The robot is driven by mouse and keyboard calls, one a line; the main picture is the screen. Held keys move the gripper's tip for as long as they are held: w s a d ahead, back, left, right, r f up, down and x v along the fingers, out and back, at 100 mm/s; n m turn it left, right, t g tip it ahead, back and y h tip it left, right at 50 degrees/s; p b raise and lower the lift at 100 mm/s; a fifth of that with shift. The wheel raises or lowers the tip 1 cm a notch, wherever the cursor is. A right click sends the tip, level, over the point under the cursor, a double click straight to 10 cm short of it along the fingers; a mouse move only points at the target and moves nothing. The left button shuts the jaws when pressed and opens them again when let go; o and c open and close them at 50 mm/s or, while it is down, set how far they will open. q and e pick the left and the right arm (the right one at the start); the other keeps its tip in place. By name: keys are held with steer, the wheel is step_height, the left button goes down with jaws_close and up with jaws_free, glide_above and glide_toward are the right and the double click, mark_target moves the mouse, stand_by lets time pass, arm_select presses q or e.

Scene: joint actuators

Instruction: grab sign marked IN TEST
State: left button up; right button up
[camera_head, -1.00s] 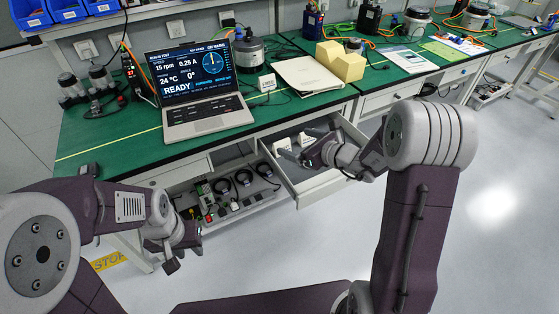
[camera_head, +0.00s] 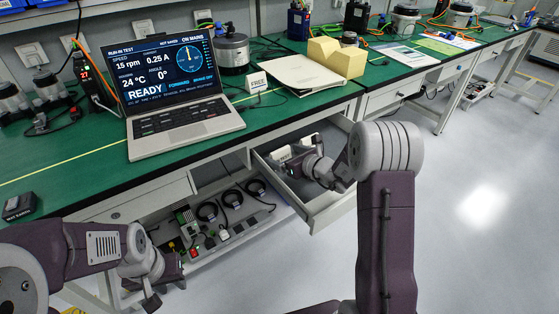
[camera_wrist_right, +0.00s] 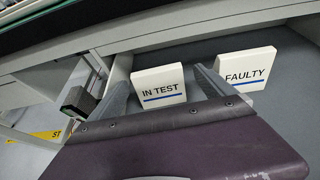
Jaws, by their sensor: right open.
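The white IN TEST sign (camera_wrist_right: 158,87), with a blue line under its black letters, stands in the open grey drawer (camera_head: 330,209). In the head view it is partly hidden by my right gripper. My right gripper (camera_wrist_right: 164,92) is open in the drawer, one finger on each side of the IN TEST sign in the wrist view. I cannot tell whether the fingers touch it. A similar FAULTY sign (camera_wrist_right: 246,70) stands just right of the right finger. My left gripper (camera_head: 165,277) hangs empty-looking at lower left, its jaws unclear.
A third sign, FREE (camera_head: 257,83), stands on the green bench beside the laptop (camera_head: 180,115). The drawer walls lie close around my right gripper. The floor at right is clear.

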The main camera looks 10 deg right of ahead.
mark_target(277, 151)
steer(key=b+x, duration=0.2)
steer(key=x, duration=0.3)
steer(key=shift+a+r, duration=0.15)
steer(key=shift+a, duration=0.05)
steer(key=shift+r, duration=0.1)
steer(key=c, duration=1.4)
steer(key=shift+c, duration=0.2)
steer(key=shift+s+d+r+p, duration=0.1)
steer(key=shift+s+r+p, duration=0.05)
steer(key=shift+r+p, duration=0.15)
steer(key=r+p+v, duration=0.1)
steer(key=p+v, duration=0.3)
steer(key=v, duration=1.1)
steer(key=shift+r, duration=0.3)
